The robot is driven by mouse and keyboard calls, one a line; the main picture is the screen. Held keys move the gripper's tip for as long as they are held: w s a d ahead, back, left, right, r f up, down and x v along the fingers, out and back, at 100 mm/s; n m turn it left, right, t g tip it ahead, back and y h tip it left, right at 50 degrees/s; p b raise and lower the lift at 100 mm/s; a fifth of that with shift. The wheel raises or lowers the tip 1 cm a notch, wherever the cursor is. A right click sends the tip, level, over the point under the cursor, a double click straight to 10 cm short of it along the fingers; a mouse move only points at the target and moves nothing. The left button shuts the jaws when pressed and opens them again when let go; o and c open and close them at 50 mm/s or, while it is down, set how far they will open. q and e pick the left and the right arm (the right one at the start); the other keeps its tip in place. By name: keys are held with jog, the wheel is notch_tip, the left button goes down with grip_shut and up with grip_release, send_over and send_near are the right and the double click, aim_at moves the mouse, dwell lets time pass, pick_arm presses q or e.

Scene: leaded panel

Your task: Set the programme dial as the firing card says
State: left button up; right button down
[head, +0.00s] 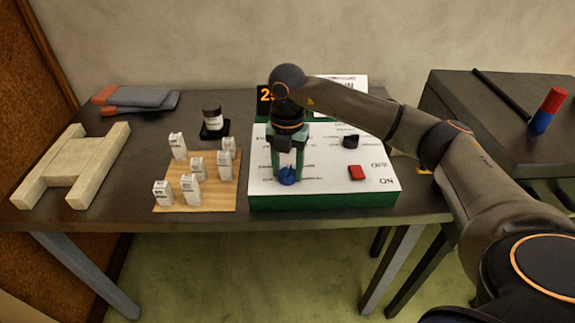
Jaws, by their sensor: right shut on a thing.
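The control box (325,187) has a white top and green sides and stands on the dark table. My right gripper (288,172) points down over the left part of the box and is shut on a blue dial (288,177). The markings around this dial are partly hidden by the gripper. A white card (350,82) stands behind the box, mostly hidden by my right arm. An orange-digit display (265,94) is partly covered too. My left gripper is not in view.
Several small white labelled blocks (196,166) stand on a wooden board (224,202) left of the box. A red-blue cylinder (548,110) stands on the dark block (460,97) at right.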

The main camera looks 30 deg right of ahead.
aim_at(287, 170)
jog(key=shift+r+m, duration=0.1)
jog(key=shift+m, duration=0.7)
jog(key=shift+c, duration=1.5)
grip_release()
notch_tip(287, 170, up, 12)
jog(key=shift+r, duration=0.2)
